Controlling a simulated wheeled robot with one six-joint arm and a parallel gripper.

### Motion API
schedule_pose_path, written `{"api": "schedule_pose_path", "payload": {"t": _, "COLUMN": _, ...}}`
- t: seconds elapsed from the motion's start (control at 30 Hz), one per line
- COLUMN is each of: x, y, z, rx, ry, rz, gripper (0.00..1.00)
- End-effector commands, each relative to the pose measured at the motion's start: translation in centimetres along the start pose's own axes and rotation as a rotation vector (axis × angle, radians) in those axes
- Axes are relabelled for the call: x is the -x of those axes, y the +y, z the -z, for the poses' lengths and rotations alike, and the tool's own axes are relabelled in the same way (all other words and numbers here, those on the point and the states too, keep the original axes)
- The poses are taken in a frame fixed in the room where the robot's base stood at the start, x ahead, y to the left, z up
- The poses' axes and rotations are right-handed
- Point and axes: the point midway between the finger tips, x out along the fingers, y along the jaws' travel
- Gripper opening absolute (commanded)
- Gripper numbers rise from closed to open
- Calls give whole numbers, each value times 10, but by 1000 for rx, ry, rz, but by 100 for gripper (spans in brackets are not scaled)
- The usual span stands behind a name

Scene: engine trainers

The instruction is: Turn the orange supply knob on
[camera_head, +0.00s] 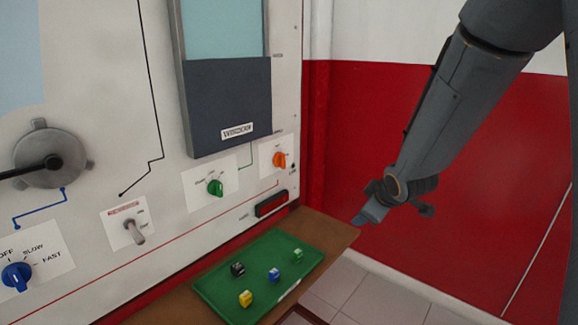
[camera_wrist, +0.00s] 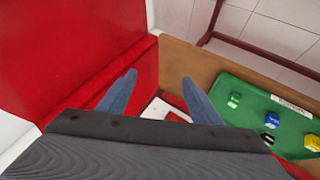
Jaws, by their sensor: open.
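The orange supply knob (camera_head: 279,160) sits on a white label plate near the right edge of the upright panel, in the head view. Its pointer looks tilted near upright; the label's small text is too small to read. My gripper (camera_head: 364,217) is to the right of the knob and lower in the picture, apart from it. In the wrist view my gripper (camera_wrist: 160,92) shows two blue-grey fingers spread wide with nothing held between them. I cannot make out the orange knob in the wrist view.
A green knob (camera_head: 215,187), a toggle switch (camera_head: 134,231) and a blue knob (camera_head: 16,276) are on the panel. Below, a green tray (camera_head: 222,310) with several small coloured blocks lies on a brown shelf (camera_head: 335,236). A red wall (camera_head: 480,190) stands behind my arm.

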Motion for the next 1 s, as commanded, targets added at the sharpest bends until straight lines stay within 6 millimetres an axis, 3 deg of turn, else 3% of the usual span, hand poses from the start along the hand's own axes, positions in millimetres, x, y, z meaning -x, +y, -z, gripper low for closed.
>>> {"api": "schedule_pose_path", "payload": {"t": 0.03, "x": -21, "y": 11, "z": 24, "rx": 121, "ry": 96, "rz": -33, "gripper": 59}}
{"api": "schedule_pose_path", "payload": {"t": 0.2, "x": -56, "y": 31, "z": 109, "rx": 525, "ry": 450, "rz": -174, "gripper": 59}}
{"api": "schedule_pose_path", "payload": {"t": 0.3, "x": -61, "y": 27, "z": 147, "rx": 713, "ry": 642, "rz": -261, "gripper": 59}}
{"api": "schedule_pose_path", "payload": {"t": 0.4, "x": -58, "y": 18, "z": 172, "rx": 850, "ry": 802, "rz": -337, "gripper": 59}}
{"api": "schedule_pose_path", "payload": {"t": 0.7, "x": -48, "y": 2, "z": 198, "rx": 999, "ry": 1012, "rz": -446, "gripper": 59}}
{"api": "schedule_pose_path", "payload": {"t": 1.0, "x": -67, "y": -4, "z": 235, "rx": 1000, "ry": 1015, "rz": -447, "gripper": 59}}
